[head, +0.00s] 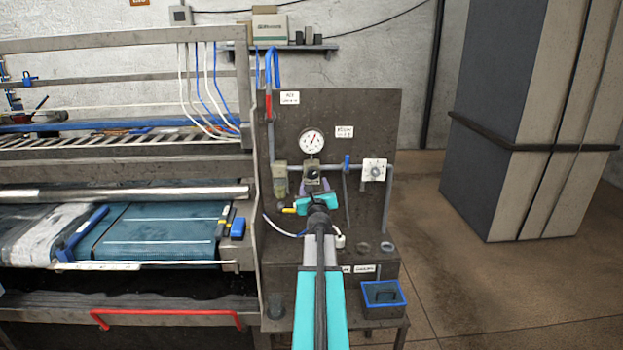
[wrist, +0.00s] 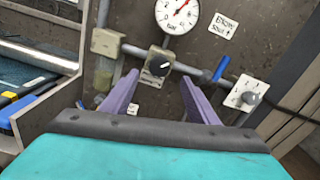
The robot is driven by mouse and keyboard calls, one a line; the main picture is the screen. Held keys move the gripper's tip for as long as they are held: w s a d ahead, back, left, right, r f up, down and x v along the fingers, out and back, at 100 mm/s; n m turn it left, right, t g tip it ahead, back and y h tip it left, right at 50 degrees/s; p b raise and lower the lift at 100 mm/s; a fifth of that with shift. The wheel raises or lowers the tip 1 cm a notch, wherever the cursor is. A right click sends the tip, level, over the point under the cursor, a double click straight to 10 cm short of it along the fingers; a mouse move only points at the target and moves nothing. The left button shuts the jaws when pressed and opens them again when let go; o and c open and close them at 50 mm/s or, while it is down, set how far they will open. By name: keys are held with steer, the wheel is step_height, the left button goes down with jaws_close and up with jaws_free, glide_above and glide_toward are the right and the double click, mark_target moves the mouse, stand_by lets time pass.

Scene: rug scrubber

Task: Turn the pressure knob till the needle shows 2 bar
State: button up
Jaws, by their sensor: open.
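The pressure knob (head: 312,174) is a small black knob with a pale mark on a beige block below the gauge. It also shows in the wrist view (wrist: 159,66). The round white pressure gauge (head: 312,142) is above it; in the wrist view the gauge (wrist: 177,14) is partly cut off at the top. Its red needle points to the upper right; the figures are too small to read. My gripper (wrist: 162,77) is open, its two purple fingers apart on either side of the knob's line of view. Nothing is between them. I cannot tell whether the tips reach the knob.
A blue valve lever (head: 347,162) and a white dial (head: 375,170) are right of the knob on the same pipe. A filter bowl (head: 280,182) is on the left. A blue-rimmed bin (head: 383,297) is low right.

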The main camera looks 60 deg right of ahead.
mark_target(312, 175)
steer(key=shift+x, duration=4)
steer(key=c, duration=1)
steer(key=shift+a+f, duration=0.1)
steer(key=shift+a, duration=0.25)
steer(key=shift+c, duration=0.2)
steer(key=shift+d, duration=0.25)
